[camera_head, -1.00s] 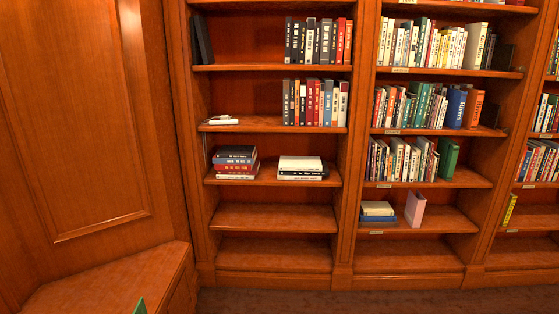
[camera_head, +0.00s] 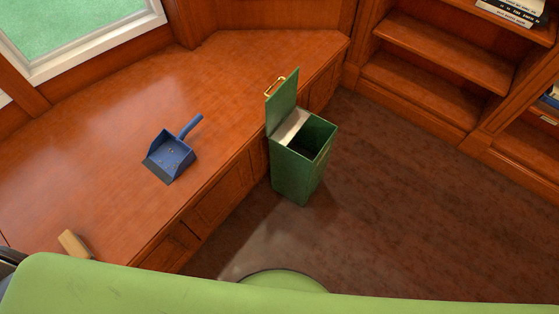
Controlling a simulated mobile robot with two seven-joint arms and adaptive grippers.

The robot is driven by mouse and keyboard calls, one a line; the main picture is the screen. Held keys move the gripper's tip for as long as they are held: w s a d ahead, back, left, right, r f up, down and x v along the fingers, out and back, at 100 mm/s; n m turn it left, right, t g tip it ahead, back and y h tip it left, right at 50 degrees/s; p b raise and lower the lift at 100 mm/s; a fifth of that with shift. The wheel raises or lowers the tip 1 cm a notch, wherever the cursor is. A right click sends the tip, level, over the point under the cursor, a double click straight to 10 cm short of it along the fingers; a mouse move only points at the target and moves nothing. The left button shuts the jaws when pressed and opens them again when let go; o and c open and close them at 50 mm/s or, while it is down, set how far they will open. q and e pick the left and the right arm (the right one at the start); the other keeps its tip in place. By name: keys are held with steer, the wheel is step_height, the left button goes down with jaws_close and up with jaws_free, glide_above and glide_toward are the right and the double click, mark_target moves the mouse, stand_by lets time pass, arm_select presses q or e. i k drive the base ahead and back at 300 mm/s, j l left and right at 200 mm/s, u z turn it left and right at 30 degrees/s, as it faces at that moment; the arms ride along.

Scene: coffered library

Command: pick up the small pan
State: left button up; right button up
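The small pan is a blue dustpan (camera_head: 171,156) lying on the wooden bench top. Its handle points up and to the right, and its open edge faces down and to the left. A few small specks show in its tray. Neither of my grippers can be made out in the head view, so I see nothing touching the pan.
A green bin (camera_head: 302,165) with its lid raised stands on the dark floor against the bench (camera_head: 90,130). A tan block-like object (camera_head: 74,245) lies at the bench's lower left. Shelves (camera_head: 440,60) stand at the right. Floor right of the bin is clear.

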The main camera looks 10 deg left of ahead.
mark_target(158, 150)
steer(key=u, duration=1.2)
